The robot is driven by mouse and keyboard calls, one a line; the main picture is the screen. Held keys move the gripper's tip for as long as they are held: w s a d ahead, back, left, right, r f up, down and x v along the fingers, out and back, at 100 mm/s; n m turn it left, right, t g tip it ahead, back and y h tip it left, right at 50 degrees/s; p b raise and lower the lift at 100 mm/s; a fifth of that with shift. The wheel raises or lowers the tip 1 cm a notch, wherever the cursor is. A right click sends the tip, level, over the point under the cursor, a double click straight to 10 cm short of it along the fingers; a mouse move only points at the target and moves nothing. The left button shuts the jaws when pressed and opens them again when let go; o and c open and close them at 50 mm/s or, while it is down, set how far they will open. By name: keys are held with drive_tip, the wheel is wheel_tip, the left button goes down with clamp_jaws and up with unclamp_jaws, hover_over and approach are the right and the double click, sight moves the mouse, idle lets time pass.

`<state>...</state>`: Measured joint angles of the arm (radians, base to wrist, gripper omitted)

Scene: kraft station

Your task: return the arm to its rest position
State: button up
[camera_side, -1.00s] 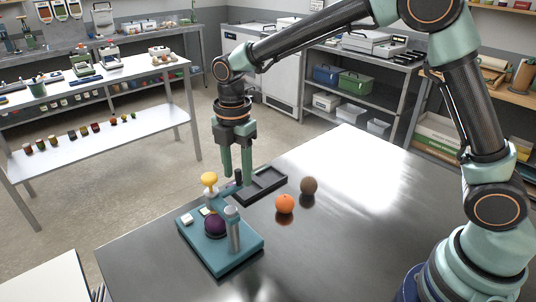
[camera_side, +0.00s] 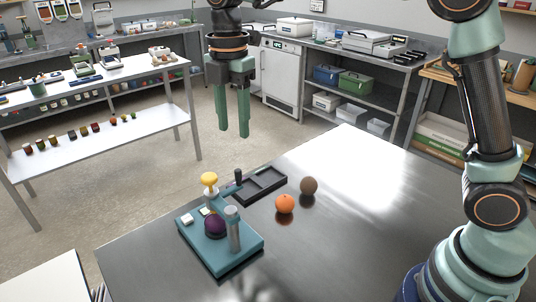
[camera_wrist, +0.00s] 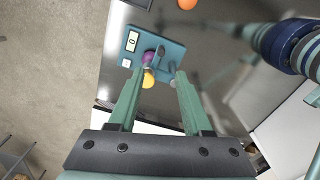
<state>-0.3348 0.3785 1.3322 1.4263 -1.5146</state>
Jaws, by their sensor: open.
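My gripper (camera_side: 233,134) is open and empty, with its two green fingers pointing down. In the side view it hangs well above the table, over the dark tray's far end in the picture. In the wrist view my gripper (camera_wrist: 158,80) shows its fingers apart, with nothing between them but the scene far below. No part of my gripper touches anything. My arm's upper links run partly out of the top of the side view.
On the steel table (camera_side: 330,240) stand a teal station (camera_side: 232,262) with a yellow knob (camera_side: 209,179), purple ball (camera_side: 214,224) and grey cylinder (camera_side: 233,228), a dark tray (camera_side: 262,186), an orange ball (camera_side: 285,204) and a brown ball (camera_side: 309,185). The table's right part is bare.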

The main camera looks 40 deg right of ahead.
drive_tip(key=s+d+f+m+t, duration=0.1)
drive_tip(key=s+d+m+t, duration=0.4)
drive_tip(key=s+d+m, duration=1)
drive_tip(key=m, duration=0.6)
drive_tip(key=shift+f+t, duration=0.15)
drive_tip(key=shift+t, duration=0.15)
